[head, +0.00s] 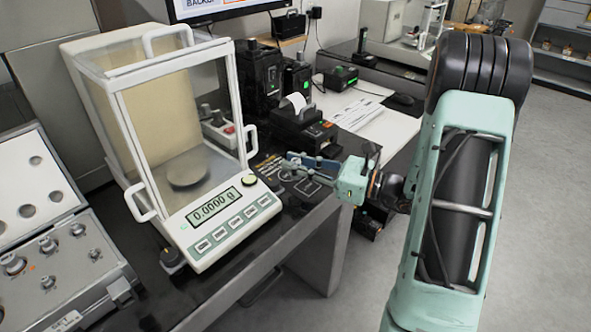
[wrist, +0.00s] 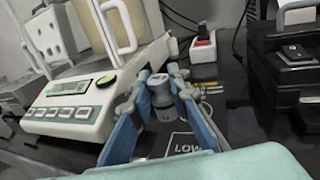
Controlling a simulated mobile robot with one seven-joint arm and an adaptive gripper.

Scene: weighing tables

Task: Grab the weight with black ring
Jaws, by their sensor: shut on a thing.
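In the wrist view a grey metal weight (wrist: 161,95) stands upright between the blue fingers of my gripper (wrist: 158,82). The gripper is shut on it, one finger on each side. In the head view my gripper (head: 308,168) is over the dark table, right of the balance, and the weight is not clearly seen there. At the left, an open case (head: 100,268) holds several weights with knobs, such as one with an orange mark near it (head: 47,245).
The glass-walled balance (head: 225,225) reads 0.0000 g, and its round pan (head: 187,172) is bare. A small printer (head: 303,125) and black boxes (head: 260,75) stand behind my gripper. A dark mat marked LOW (wrist: 190,142) lies below the fingers.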

